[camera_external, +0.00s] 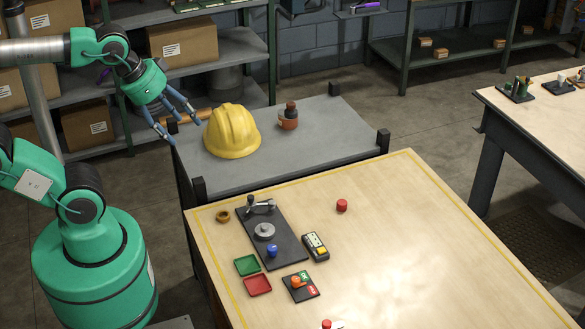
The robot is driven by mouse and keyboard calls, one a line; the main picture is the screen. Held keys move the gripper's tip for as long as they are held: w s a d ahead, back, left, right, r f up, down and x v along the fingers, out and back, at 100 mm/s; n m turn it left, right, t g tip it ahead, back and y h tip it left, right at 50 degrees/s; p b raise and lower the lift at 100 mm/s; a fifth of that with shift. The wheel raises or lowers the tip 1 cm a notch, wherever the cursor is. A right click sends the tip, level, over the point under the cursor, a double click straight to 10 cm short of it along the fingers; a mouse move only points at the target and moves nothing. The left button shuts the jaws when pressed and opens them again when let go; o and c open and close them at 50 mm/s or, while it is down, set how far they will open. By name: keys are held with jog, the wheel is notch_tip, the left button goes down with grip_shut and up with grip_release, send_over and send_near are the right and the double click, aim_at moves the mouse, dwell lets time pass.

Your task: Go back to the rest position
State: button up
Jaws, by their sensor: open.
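My gripper (179,118) is at the upper left, at the end of my green and grey arm. Its blue-grey fingers are spread and nothing shows between them. It hangs near the left end of the grey cart top (330,150), to the left of a yellow hard hat (232,131). Whether the fingertips are above the cart's edge or just outside it, I cannot tell. The wooden workbench (400,240) is in front of the cart, apart from my gripper.
A brown bottle-like item (289,116) stands on the cart. The workbench carries a dark fixture plate (286,246), a green tray (247,265), a red tray (257,286), a meter (315,247) and a red cap (342,205). Shelves with boxes (183,42) stand behind my arm.

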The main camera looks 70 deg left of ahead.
notch_tip(320, 180, down, 9)
jog(key=b, duration=0.8)
jog(key=shift+b, duration=0.3)
